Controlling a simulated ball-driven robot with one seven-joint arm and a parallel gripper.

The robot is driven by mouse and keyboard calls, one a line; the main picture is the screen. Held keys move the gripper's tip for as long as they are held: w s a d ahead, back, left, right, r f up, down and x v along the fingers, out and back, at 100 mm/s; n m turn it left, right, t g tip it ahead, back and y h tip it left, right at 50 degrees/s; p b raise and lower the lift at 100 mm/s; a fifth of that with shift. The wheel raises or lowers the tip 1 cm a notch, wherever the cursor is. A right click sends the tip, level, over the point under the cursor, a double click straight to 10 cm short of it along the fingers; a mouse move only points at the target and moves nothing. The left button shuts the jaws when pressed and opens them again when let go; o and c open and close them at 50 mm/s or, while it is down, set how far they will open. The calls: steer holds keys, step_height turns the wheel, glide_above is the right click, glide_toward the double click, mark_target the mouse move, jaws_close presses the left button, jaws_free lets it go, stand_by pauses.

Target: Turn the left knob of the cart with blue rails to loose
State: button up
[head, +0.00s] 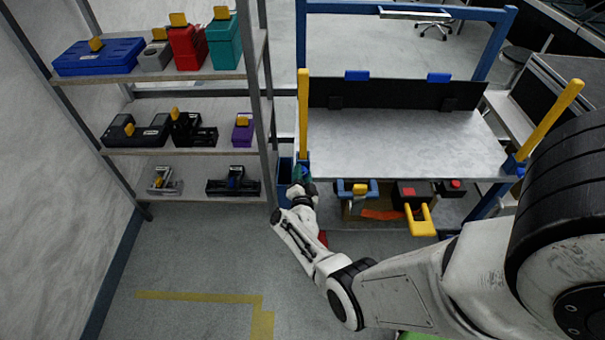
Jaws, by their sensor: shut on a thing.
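The cart with blue rails (400,135) stands at the centre right, with a grey top, a dark back panel and a blue frame. A yellow post (303,115) rises at its left front corner and another yellow post (550,118) at its right. My gripper (302,177) is at the foot of the left post, at the cart's left front corner. It is shut on the left knob, which is mostly hidden behind the fingers. The knob's angle cannot be told from this view.
A shelf rack (190,153) with several tool cases stands at the left, close to my gripper. Below the cart top sit a blue and yellow clamp (357,190) and a black box with a yellow handle (420,218). The floor (190,255) at front left is clear.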

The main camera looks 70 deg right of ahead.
steer(key=n, duration=0.5)
steer(key=shift+f, duration=0.1)
steer(key=shift+p, duration=0.3)
stand_by(0.4)
steer(key=o, duration=1)
steer(key=shift+o, duration=0.2)
steer(key=p+v, duration=0.5)
steer(key=v, duration=0.5)
steer(key=shift+s+a, duration=0.15)
steer(key=shift+a, duration=0.25)
